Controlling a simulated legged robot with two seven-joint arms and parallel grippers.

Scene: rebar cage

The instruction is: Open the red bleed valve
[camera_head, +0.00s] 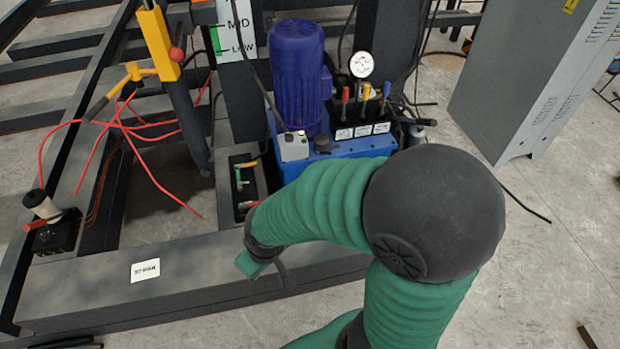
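A small red valve handle (248,204) sits at the lower end of a black valve panel (227,184), below a yellow handle (246,165) and a green one (239,181). I take it for the red bleed valve; it is partly beside my wrist and its exact angle is hard to tell. My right arm, green with black joints, comes in from the lower right, and my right gripper (265,268) points down just below the red handle, apparently over the beam. Its fingers are mostly hidden by the wrist, so its opening cannot be told. My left gripper is not in view.
A blue pump unit (297,75) with red, yellow and blue levers and a gauge (361,65) stands behind my arm. A grey cabinet (530,75) is at the right. Red hoses (128,130) lie at the left. A dark beam (200,275) crosses the front.

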